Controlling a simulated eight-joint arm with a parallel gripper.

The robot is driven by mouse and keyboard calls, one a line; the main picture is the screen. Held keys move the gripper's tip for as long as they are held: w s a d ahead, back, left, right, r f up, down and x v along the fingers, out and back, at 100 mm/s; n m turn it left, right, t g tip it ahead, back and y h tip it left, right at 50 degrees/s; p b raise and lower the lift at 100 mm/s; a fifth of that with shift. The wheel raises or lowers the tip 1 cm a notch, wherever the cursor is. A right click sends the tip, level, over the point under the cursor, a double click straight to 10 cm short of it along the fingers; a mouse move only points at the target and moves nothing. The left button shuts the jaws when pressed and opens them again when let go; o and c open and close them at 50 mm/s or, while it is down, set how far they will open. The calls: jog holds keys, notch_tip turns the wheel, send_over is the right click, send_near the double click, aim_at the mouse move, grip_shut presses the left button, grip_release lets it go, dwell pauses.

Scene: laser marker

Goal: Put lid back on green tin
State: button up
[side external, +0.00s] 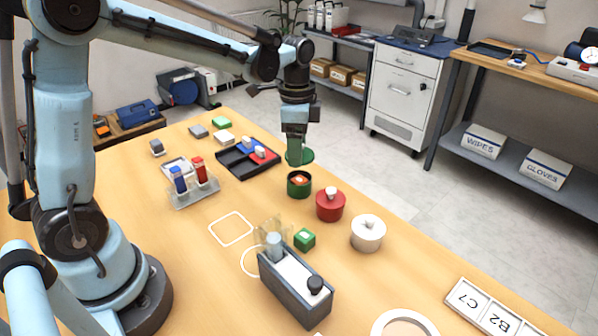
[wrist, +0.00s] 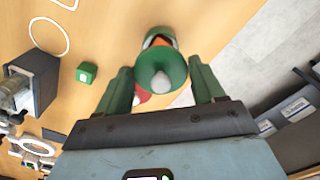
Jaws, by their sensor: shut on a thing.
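The green tin (side external: 299,184) stands open and upright near the table's far edge, with orange contents showing inside. My gripper (side external: 296,158) points down above it and is shut on the green lid (side external: 307,157). The lid is held clear of the tin, up and slightly behind it in the side view. In the wrist view the lid (wrist: 172,72), with its pale knob facing the camera, sits between the two green fingers of my gripper (wrist: 161,82). The lid hides much of the tin (wrist: 158,33) there.
A red lidded tin (side external: 330,205) and a white lidded tin (side external: 368,233) stand close by. A black tray (side external: 232,163) with small blocks lies to the left. A green cube (side external: 304,239) and a grey machine (side external: 295,284) are nearer the camera.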

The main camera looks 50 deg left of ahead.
jog(key=shift+f, duration=2.45)
jog(key=shift+f, duration=0.2)
dwell(0.3)
jog(key=o, duration=1.1)
jog(key=shift+r, duration=3.5)
jog(key=shift+c, duration=0.4)
grip_shut()
